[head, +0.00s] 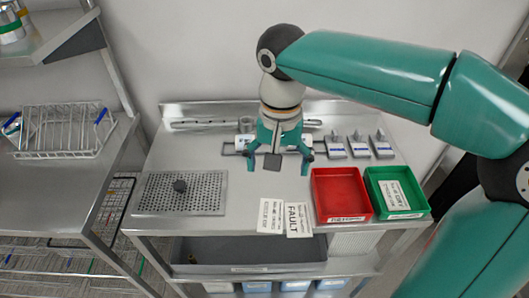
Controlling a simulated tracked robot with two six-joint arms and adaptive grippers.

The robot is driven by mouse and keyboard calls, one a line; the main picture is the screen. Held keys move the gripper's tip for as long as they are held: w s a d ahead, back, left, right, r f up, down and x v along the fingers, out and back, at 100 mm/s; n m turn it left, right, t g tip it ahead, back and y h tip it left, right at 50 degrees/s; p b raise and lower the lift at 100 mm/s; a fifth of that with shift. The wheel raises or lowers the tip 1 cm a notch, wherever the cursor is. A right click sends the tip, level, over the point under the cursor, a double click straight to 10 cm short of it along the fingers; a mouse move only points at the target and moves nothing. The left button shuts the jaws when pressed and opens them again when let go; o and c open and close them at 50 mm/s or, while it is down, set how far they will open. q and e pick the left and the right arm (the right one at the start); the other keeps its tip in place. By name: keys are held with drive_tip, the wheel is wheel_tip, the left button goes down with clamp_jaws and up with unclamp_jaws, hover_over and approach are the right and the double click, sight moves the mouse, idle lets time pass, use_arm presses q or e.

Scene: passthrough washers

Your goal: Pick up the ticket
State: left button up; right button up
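Two white printed tickets lie side by side near the front edge of the steel table: a ticket with smaller print (271,216) on the left and a FAULT ticket (298,219) on the right. Another white ticket (395,195) lies in the green tray (421,209). My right gripper (279,165) reaches in from the right and hangs above the table, behind the two front tickets. Its teal fingers are spread apart. A small dark square shows between them; I cannot tell whether it is part of the gripper. My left gripper is out of view.
A red tray (341,194) stands right of the front tickets, beside the green tray. Several grey devices (358,146) stand behind the trays. A perforated drain plate (181,194) with a dark knob is on the left. A wire rack (62,133) stands on the left counter.

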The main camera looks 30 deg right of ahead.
sight(271, 216)
drive_tip(key=f, duration=1.7)
drive_tip(key=shift+w+a+b, duration=0.25)
drive_tip(key=shift+a+b, duration=0.1)
clamp_jaws()
